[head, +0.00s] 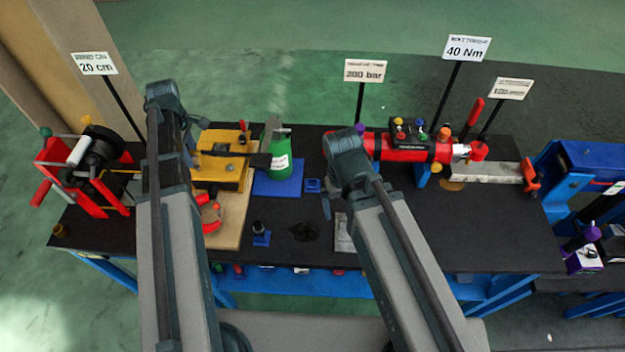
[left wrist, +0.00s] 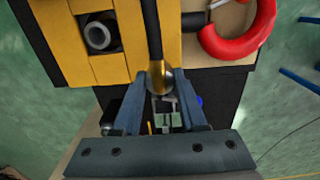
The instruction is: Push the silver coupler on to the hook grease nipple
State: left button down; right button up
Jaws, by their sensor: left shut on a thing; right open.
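My left gripper (left wrist: 162,82) is shut on the silver coupler (left wrist: 160,77), which shows as a small rounded metal piece between the fingertips. A dark rod or hose (left wrist: 152,30) runs from it to the top edge. The red hook (left wrist: 237,38) lies to the right of the fingers, apart from them; it also shows in the head view (head: 210,216). I cannot make out its grease nipple. In the head view my left arm hides the left fingers and coupler. My right gripper (head: 327,208) is mostly hidden behind its arm, over the middle of the bench; it is open.
A yellow block (left wrist: 75,40) with a grey round socket is left of the coupler. A green bottle (head: 274,145) stands on a blue mat (head: 277,184). A red tool (head: 415,148) lies at the right, a reel (head: 95,160) at the left.

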pick_arm(q)
jog(key=shift+f+b, duration=0.6)
jog(key=shift+f, duration=0.05)
jog(key=shift+c, duration=1.9)
grip_release()
jog(key=shift+r, duration=0.1)
jog(key=shift+r+p, duration=2.45)
jog(key=shift+p, duration=0.15)
jog(key=shift+r, duration=0.1)
notch_tip(320, 180, up, 14)
jog(key=p, duration=1.3)
jog(key=shift+p, duration=0.4)
jog(key=shift+f, duration=0.3)
